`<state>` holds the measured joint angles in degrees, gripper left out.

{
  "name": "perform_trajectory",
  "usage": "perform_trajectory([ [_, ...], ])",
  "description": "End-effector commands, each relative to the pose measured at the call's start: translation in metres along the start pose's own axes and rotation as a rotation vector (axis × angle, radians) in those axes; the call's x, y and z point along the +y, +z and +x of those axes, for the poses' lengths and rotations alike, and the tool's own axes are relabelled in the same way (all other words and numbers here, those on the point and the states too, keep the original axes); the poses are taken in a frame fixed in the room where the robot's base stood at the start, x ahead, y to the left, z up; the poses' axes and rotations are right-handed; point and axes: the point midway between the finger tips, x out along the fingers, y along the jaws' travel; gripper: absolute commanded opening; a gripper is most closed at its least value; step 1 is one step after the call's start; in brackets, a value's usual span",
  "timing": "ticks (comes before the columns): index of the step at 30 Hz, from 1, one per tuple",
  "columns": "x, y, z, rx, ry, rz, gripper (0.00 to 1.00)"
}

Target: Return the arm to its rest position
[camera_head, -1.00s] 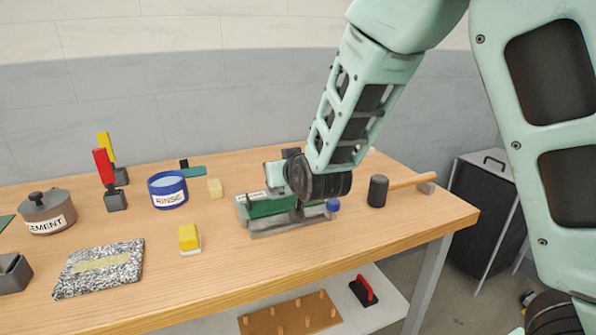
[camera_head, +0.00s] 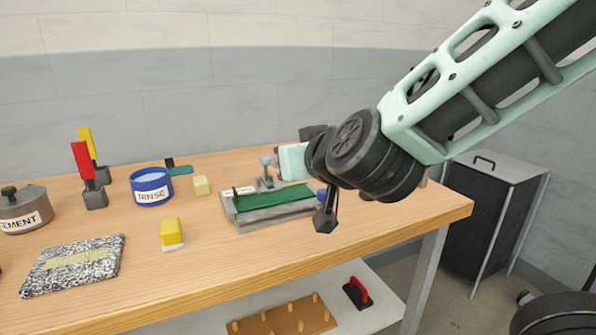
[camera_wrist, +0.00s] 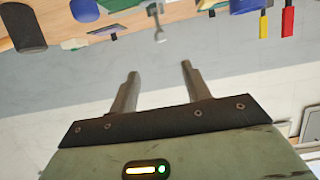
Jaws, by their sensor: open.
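My gripper shows in the wrist view (camera_wrist: 158,78) with its two fingers apart and nothing between them. The wall lies behind the fingers, and the bench appears along the top of that view. My arm comes in from the upper right.
A black cabinet (camera_head: 485,215) stands beyond the right end.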

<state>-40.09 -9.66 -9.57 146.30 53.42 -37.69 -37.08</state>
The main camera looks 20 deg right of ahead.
Motion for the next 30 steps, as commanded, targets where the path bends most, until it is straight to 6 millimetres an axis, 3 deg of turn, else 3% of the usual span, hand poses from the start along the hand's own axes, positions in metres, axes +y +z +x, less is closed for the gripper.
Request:
perform_trajectory([
  [21, 0.0, 0.0, -0.007, -0.001, -0.002, 0.0, 0.48],
  [23, -0.009, -0.001, -0.01, -0.017, -0.036, -0.006, 0.48],
  [26, -0.039, 0.002, -0.019, -0.091, -0.155, -0.031, 0.48],
  [30, -0.092, 0.027, -0.055, -0.315, -0.384, -0.11, 0.48],
])
